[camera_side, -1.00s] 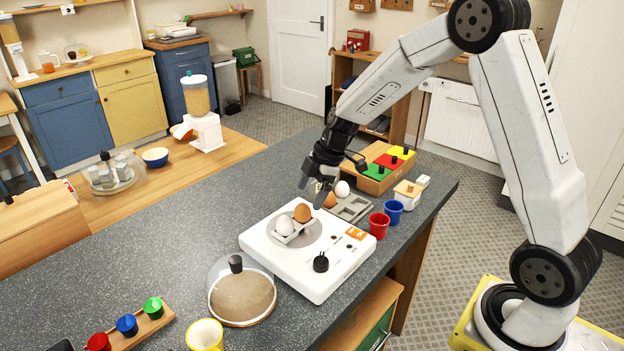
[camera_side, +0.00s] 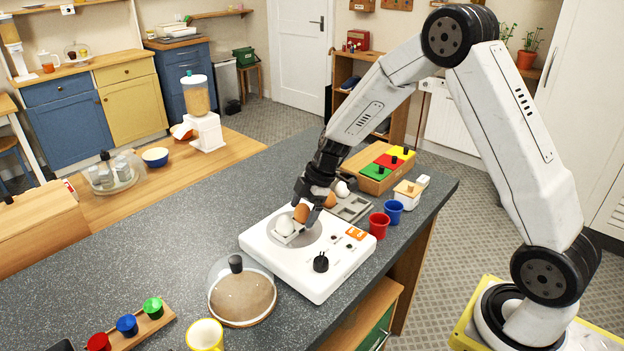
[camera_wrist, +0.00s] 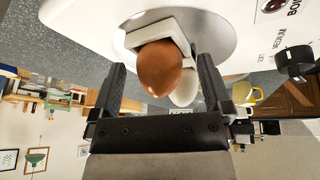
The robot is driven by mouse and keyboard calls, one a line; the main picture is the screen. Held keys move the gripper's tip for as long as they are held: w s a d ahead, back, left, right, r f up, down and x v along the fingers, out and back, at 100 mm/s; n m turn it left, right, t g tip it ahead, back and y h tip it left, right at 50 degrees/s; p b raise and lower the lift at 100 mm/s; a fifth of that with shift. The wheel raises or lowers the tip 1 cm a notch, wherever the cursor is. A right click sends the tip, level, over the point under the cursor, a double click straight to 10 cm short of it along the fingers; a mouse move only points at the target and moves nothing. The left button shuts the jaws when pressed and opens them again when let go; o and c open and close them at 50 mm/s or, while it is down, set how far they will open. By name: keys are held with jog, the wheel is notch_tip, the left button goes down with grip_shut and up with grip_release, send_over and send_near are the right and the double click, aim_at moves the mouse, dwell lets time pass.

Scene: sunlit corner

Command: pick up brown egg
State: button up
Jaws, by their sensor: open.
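A brown egg (camera_side: 301,213) sits in a small holder (camera_side: 290,238) on the round plate of a white appliance (camera_side: 330,262). In the wrist view the brown egg (camera_wrist: 159,68) lies between the two fingers of my gripper (camera_wrist: 163,85), which are apart from it on both sides. In the side view my gripper (camera_side: 309,203) is open around the egg and partly hides it. A white egg (camera_side: 285,226) sits beside the brown one in the holder and shows behind it in the wrist view (camera_wrist: 185,90).
A grey tray (camera_side: 352,208) with a white egg (camera_side: 342,189) stands behind the appliance; another brown egg (camera_side: 329,199) is partly hidden there. A red cup (camera_side: 379,225) and blue cup (camera_side: 394,211) stand to the right. A glass dome (camera_side: 241,290) stands in front.

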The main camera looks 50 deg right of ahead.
jog(key=c, duration=0.9)
jog(key=shift+r, duration=0.1)
jog(key=shift+r, duration=0.7)
jog(key=shift+s+a+r, duration=0.1)
jog(key=shift+s+r, duration=1.8)
jog(key=shift+s, duration=0.45)
jog(key=shift+s+a+r, duration=0.15)
jog(key=shift+s+r, duration=1.8)
jog(key=shift+s, duration=0.35)
jog(key=shift+s+a+r, duration=0.1)
jog(key=shift+s+r, duration=1.8)
jog(key=shift+s, duration=0.45)
